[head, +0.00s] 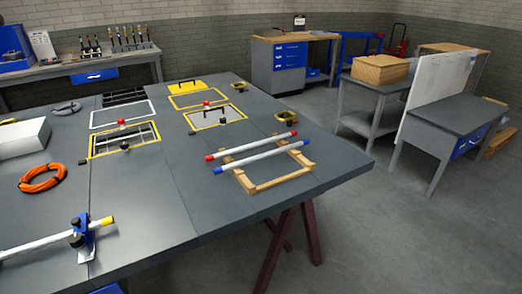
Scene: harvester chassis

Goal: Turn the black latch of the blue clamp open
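The blue clamp (85,230) stands near the front edge of the grey table at the lower left. A white rod (35,246) with a yellow end (104,221) runs through or against it. A small black part, which looks like the latch (76,240), sits on the front side of the clamp. It is too small to tell whether the latch is open or closed. Neither of my grippers shows in the head view.
The table (145,215) holds an orange cable coil (42,178), a white box (22,138), yellow-framed openings (124,139), and a wooden rack (265,181) with red-ended and blue-ended rods. The tabletop right of the clamp is clear.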

